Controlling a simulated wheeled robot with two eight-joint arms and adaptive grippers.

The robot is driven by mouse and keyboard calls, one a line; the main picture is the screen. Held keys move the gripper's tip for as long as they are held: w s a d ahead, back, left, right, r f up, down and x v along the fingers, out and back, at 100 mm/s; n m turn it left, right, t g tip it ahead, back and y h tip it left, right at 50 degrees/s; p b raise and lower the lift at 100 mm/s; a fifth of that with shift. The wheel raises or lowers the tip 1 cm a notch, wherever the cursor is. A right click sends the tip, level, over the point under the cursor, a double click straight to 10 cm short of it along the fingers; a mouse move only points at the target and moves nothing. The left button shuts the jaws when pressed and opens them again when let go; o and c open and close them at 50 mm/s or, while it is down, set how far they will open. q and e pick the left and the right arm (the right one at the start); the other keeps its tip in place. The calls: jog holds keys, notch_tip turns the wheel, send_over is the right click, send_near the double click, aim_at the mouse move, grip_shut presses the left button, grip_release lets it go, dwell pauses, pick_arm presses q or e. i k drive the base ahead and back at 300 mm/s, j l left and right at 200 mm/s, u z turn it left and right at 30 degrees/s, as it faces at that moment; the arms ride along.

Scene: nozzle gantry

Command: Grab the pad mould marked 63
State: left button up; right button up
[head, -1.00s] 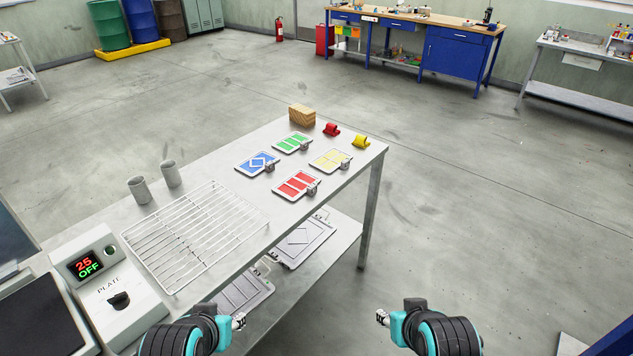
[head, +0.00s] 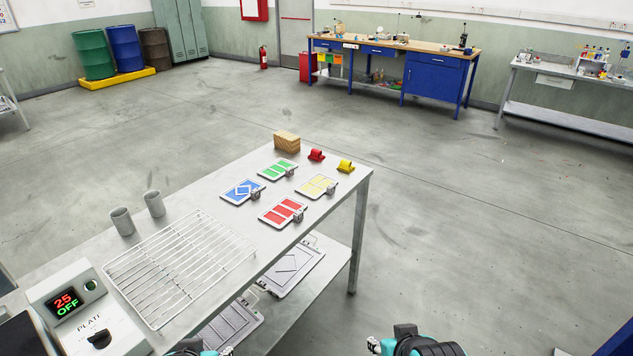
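Four flat pad moulds with handles lie on the grey table: blue (head: 242,191), green (head: 278,169), yellow (head: 318,186) and red (head: 283,211). Two plain grey plates, possibly moulds too, lie on the shelf below: one with a diamond outline (head: 290,271) and one nearer (head: 229,326). No number is readable on any of them. My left gripper (head: 224,351) barely shows at the bottom edge, apart from the moulds. My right gripper (head: 375,346) is at the bottom, right of the table. Their finger openings are too small or cut off to judge.
On the table (head: 330,204) are a wire rack (head: 180,265), two grey cups (head: 122,221), a wooden block (head: 287,142), and red (head: 316,155) and yellow (head: 345,166) small pieces. A hot-plate unit (head: 80,318) reads 25 OFF. Floor to the right is clear.

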aim_at(282, 167)
jog(key=i+l+u, duration=0.25)
jog(key=i+l, duration=0.15)
jog(key=i+l+u, duration=0.2)
jog(key=i+l, duration=0.25)
jog(key=i+l+u, duration=0.25)
jog(key=l, duration=0.35)
jog(key=i+j, duration=0.05)
jog(key=i, duration=0.05)
